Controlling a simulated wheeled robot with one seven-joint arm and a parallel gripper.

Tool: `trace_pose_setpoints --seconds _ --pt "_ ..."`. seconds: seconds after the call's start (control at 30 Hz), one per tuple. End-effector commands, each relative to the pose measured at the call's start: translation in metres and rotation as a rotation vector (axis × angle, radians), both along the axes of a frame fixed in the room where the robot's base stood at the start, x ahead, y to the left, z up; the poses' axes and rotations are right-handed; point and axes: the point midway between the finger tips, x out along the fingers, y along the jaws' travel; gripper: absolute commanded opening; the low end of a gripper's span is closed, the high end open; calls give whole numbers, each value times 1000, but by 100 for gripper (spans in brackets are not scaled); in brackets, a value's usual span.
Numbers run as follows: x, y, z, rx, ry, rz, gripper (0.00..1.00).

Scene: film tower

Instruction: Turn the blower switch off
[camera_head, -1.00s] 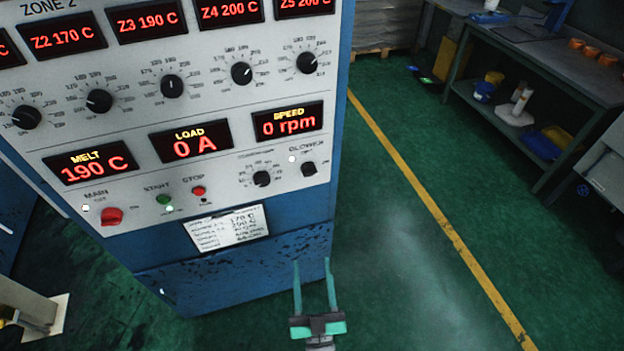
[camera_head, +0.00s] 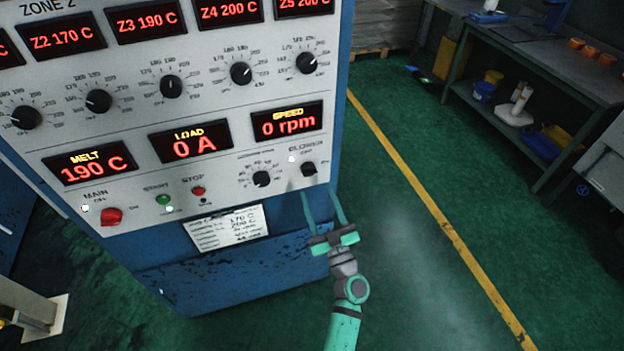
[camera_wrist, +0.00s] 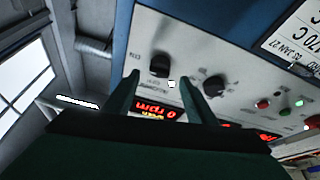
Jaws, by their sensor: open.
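The blower switch (camera_head: 308,169) is a black knob at the lower right of the grey control panel (camera_head: 225,150), with a small white lit lamp (camera_head: 292,159) at its upper left. My gripper (camera_head: 320,190) is open and empty, with its two long green fingers pointing up at the panel just below and to the right of the switch. In the wrist view the blower switch (camera_wrist: 160,65) shows beyond the fingertips, nearer the left finger, with clear space between. Another black knob (camera_wrist: 214,87) is beyond the right finger.
Left of the blower switch is a similar speed knob (camera_head: 262,179). Further left are a red stop button (camera_head: 198,191), a green start button (camera_head: 163,200) and a red main switch (camera_head: 111,216). A paper card (camera_head: 226,229) hangs below. Green floor is open to the right.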

Motion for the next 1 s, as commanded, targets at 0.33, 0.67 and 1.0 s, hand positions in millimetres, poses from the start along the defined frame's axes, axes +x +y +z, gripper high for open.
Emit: trace_pose_setpoints --seconds 0.33,0.67,1.0 --pt "44 16 19 -1 0 0 51" --pt "51 19 22 0 1 -1 51" --pt "51 19 22 0 0 0 11"
